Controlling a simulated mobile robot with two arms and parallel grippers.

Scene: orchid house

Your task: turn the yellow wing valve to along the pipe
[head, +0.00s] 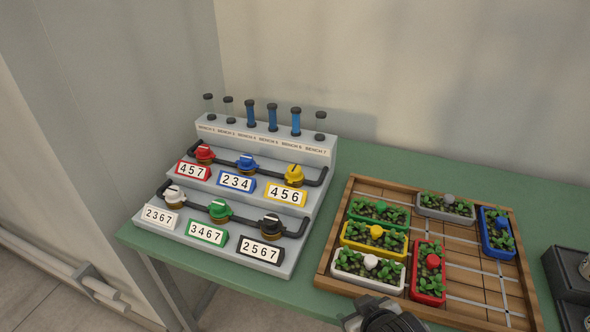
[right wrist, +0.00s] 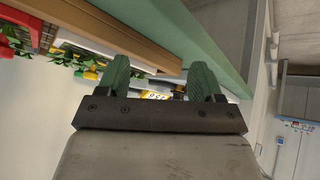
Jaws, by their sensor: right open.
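The yellow wing valve (head: 294,175) sits on the upper dark pipe (head: 223,162) of the stepped grey panel, at that row's right end, behind the yellow plate (head: 286,194) reading 456. Its wing is too small to tell its angle to the pipe. My right gripper (right wrist: 160,80) is open in the right wrist view, its two green fingers apart. A yellow numbered plate shows partly beyond the gap between them; the valve cannot be made out clearly there. My left gripper is in neither view.
Red (head: 204,153) and blue (head: 247,163) valves share the upper pipe; white, green and black valves sit on the lower one. A wooden tray (head: 329,250) with several planters stands right of the panel on the green table (head: 360,157). A dark box (head: 570,275) is far right.

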